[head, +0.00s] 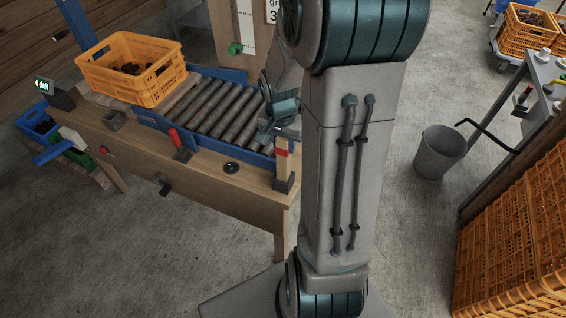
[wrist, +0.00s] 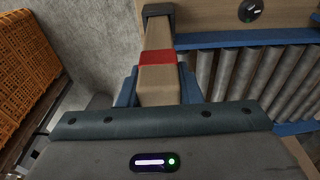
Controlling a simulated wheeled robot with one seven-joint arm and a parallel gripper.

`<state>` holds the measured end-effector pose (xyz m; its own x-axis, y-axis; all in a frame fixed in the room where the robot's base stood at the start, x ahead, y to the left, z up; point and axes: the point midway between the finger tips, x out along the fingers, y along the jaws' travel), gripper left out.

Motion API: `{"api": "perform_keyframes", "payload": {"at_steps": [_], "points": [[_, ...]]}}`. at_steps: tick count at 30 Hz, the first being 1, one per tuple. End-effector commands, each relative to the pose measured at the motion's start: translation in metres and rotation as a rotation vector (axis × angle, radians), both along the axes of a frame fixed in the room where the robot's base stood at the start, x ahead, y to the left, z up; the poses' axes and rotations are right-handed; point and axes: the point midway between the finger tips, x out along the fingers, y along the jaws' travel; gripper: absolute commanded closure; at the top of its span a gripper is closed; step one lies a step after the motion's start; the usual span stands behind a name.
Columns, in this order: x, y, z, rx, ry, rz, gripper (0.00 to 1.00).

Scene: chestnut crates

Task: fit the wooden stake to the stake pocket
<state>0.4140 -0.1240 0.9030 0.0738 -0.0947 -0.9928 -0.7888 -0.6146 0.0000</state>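The wooden stake (head: 282,165), light wood with a red band, stands upright at the near right corner of the roller table. Its lower end meets the dark stake pocket (head: 284,184) and appears to sit inside it; how deep is hidden. In the wrist view the stake (wrist: 158,82) runs from between my fingers to the black pocket (wrist: 158,10). My gripper (wrist: 159,88) has a blue finger on each side of the stake, above the red band, and looks shut on it. In the head view my gripper (head: 281,131) is partly hidden behind my arm.
An orange crate (head: 150,89) with chestnuts stands at the left end of the rollers (head: 215,105). A grey bucket (head: 440,150) and stacked orange crates (head: 520,240) stand right.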

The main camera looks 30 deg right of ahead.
Motion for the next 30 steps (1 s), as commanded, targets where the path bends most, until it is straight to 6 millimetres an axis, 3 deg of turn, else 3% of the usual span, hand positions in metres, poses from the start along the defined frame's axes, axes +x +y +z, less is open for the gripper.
{"api": "perform_keyframes", "payload": {"at_steps": [1, 2, 11, 24, 30], "points": [[0.0, 0.0, 0.0, 0.0, 0.0, 0.0, 0.93], [0.0, 0.0, 0.0, 0.0, 0.0, 0.0, 1.0], [0.001, 0.0, 0.004, -0.002, -0.003, 0.0, 1.0], [0.001, 0.0, 0.081, -0.002, -0.005, 0.001, 1.0], [0.001, 0.0, 0.099, -0.001, -0.002, 0.001, 1.0]]}}
